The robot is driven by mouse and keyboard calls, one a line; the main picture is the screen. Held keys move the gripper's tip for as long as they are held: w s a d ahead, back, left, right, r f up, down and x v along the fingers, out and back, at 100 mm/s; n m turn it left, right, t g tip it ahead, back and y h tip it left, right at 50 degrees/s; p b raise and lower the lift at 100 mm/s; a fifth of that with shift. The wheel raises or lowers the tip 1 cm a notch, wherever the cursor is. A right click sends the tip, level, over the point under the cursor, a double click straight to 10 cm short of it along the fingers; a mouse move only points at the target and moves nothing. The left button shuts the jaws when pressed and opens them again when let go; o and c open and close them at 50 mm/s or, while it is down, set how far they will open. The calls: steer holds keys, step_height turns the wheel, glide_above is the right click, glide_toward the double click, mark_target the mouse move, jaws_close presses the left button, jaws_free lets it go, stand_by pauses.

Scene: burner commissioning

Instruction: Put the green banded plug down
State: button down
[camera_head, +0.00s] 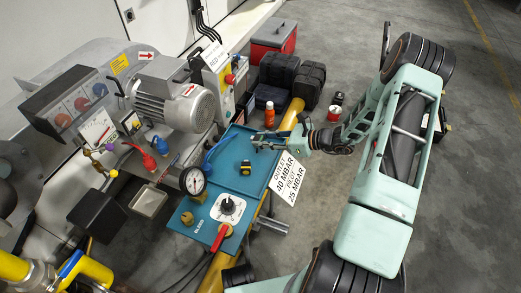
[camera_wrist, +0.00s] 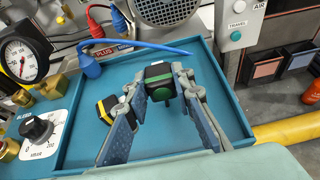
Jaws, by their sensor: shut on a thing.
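In the head view my gripper (camera_head: 264,142) is over the tray's (camera_head: 232,180) far right part, and the plug cannot be made out there.
A blue probe with a cable (camera_wrist: 90,66) lies at the tray's back left. A yellow pipe (camera_wrist: 285,131) runs along the right.

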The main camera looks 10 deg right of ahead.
mark_target(261, 151)
steer(key=shift+w+a+f, duration=0.15)
steer(key=shift+w+f, duration=0.15)
steer(key=shift+f, duration=0.15)
steer(key=f, duration=0.1)
steer(key=f+b, duration=0.2)
steer(key=shift+w+a+f, duration=0.1)
steer(key=shift+w+f, duration=0.2)
steer(key=shift+f, duration=0.1)
steer(key=shift+r, duration=0.1)
steer(key=c, duration=2.1)
jaws_free()
steer(key=shift+f, duration=0.2)
steer(key=o, duration=0.4)
steer(key=shift+o, duration=0.2)
steer(key=shift+r, duration=0.1)
